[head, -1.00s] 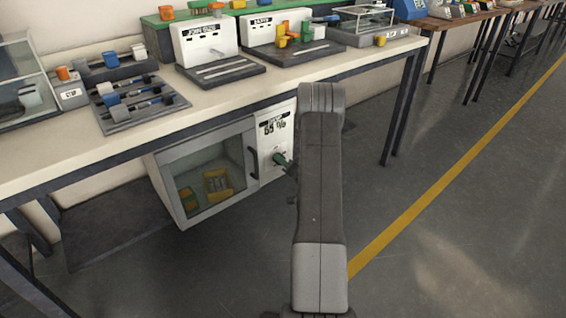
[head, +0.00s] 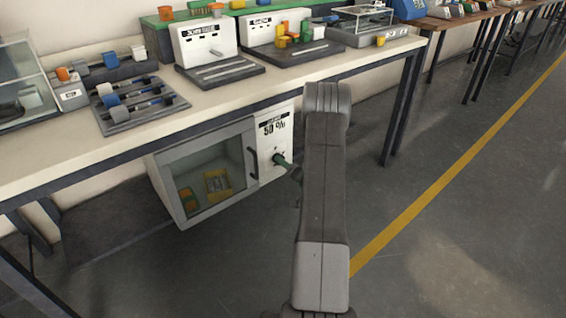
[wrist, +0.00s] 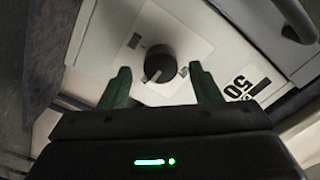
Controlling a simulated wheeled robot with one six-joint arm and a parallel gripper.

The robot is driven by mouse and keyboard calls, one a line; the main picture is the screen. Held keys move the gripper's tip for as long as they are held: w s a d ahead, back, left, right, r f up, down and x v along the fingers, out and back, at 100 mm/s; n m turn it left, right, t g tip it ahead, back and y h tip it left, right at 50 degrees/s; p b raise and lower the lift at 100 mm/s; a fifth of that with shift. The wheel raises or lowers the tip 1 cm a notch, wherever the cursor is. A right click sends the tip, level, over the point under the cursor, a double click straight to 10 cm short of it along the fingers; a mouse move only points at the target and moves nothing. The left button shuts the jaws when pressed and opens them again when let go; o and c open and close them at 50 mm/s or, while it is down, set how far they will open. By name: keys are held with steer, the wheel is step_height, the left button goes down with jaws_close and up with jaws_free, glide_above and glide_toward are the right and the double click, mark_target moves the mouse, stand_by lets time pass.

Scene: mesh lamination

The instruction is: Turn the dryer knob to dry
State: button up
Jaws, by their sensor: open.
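The dryer (head: 205,175) stands under the bench, a white cabinet with a closed glass door and a white control panel (head: 271,132) on its right. The round dark knob (wrist: 160,63) with a light pointer line is on the panel in the wrist view. My gripper (wrist: 165,80) is open, its two green fingers on either side of the knob with gaps. I cannot tell whether they reach its depth. In the head view my gripper (head: 283,160) is at the panel, partly hidden by my arm.
The white bench top (head: 100,150) overhangs the dryer. A dark door handle (head: 252,163) is just left of the panel. Yellow and orange items sit behind the glass. The floor (head: 450,210) to the right is open.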

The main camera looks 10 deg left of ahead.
steer(key=p+v, duration=0.2)
steer(key=v, duration=0.9)
steer(key=shift+s+d, duration=0.25)
steer(key=shift+d, duration=0.05)
steer(key=b+x, duration=0.2)
steer(key=x, duration=1.2)
steer(key=shift+b, duration=0.4)
steer(key=shift+d, duration=0.15)
